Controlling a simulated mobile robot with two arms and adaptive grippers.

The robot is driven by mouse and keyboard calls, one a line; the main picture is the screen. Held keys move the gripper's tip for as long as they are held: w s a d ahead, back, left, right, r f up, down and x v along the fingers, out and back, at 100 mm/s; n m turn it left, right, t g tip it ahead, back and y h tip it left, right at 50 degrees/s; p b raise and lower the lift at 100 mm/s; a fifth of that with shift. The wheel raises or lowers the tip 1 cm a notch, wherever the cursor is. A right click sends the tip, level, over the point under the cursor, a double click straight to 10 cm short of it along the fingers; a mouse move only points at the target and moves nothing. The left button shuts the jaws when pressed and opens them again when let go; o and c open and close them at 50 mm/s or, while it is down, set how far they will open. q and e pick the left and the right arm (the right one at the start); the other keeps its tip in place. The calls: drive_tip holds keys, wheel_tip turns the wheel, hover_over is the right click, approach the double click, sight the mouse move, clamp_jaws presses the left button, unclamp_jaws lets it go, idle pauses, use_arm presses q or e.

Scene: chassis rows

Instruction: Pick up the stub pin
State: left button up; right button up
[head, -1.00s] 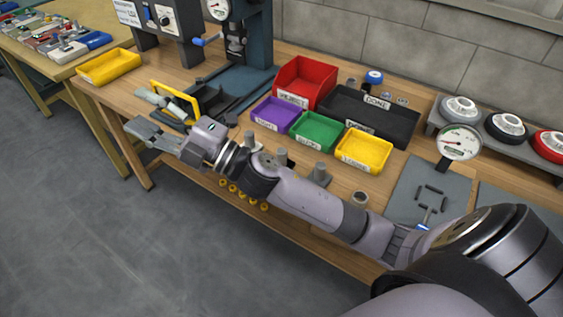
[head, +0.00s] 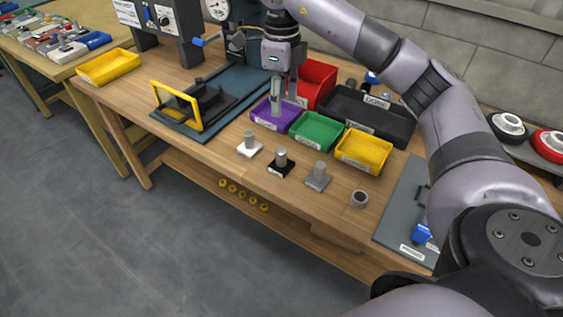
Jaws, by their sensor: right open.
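My right gripper (head: 277,106) points down over the purple tray (head: 262,118), its fingers at or just inside the tray. It is open, though its fingers look close together from here. I cannot make out a pin between or below the fingers; they and the tray wall hide part of the tray's inside. Three short grey cylinders stand upright in front of the trays, on a white base (head: 249,150), a black base (head: 281,167) and a grey base (head: 318,182). I cannot tell whether one of them is the stub pin. My left gripper is not in view.
A green tray (head: 315,146), a yellow tray (head: 363,164), a red bin (head: 318,75) and a black bin (head: 392,126) stand close by. A press with a yellow-framed guard (head: 176,105) is to the left. A small round cup (head: 359,199) stands near the front edge.

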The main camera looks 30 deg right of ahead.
drive_tip(key=p, duration=0.1)
approach(281, 150)
wheel_tip(281, 150, down, 5)
drive_tip(key=shift+f, duration=0.1)
wheel_tip(281, 150, down, 4)
drive_tip(key=shift+s+f+p, duration=0.1)
drive_tip(key=shift+f+p, duration=0.05)
drive_tip(key=shift+p, duration=0.45)
drive_tip(key=shift+f, duration=0.45)
clamp_jaws()
drive_tip(key=shift+r, duration=0.1)
